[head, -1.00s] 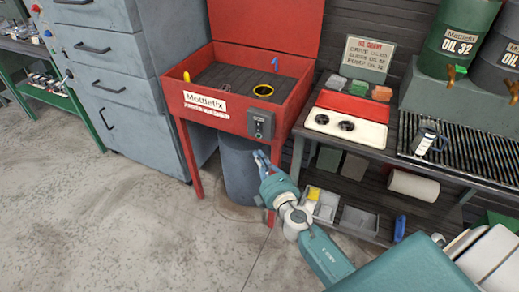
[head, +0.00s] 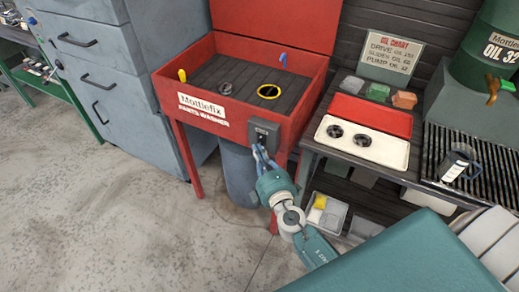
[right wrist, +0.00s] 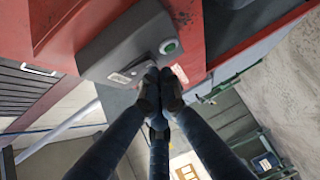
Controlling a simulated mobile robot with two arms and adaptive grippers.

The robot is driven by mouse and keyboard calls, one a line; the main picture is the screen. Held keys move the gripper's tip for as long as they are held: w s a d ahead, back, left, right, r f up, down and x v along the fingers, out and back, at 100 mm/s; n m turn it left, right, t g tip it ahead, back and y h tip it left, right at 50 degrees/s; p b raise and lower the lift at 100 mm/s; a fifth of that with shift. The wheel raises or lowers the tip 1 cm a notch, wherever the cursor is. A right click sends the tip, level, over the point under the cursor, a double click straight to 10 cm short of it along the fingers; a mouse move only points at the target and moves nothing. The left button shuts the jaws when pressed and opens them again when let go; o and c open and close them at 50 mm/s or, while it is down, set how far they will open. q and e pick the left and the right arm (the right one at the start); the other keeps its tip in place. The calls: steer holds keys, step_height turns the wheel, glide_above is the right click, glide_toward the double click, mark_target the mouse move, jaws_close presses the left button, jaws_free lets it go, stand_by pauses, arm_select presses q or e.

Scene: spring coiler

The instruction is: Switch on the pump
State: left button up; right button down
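The red Mattlefix parts washer (head: 206,112) stands at the centre of the head view. Its grey switch box (head: 263,134) is on the front right corner. In the right wrist view the switch box (right wrist: 125,42) fills the upper middle, with a round green button (right wrist: 169,46) and a pale label (right wrist: 120,78). My right gripper (head: 262,153) is just below the box face. Its dark fingertips (right wrist: 161,82) are close together at the box's lower edge, below the green button, and hide part of the face. Contact cannot be told. My left gripper is out of view.
A grey drum (head: 238,172) stands under the washer. Grey drawers (head: 118,85) are at left. A bench at right holds a red and white tray (head: 362,143) and a drip grating (head: 490,160). The floor at left is clear.

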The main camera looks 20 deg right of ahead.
steer(key=shift+w+d+f+b, duration=0.25)
steer(key=shift+d+f+b, duration=0.15)
steer(key=shift+b, duration=0.35)
steer(key=shift+a+r+p, duration=0.1)
steer(key=shift+r+p, duration=0.15)
steer(key=shift+p, duration=0.05)
steer(key=s+a, duration=0.1)
steer(key=s, duration=1.1)
steer(key=shift+a+r, duration=0.2)
steer(key=shift+r, duration=0.25)
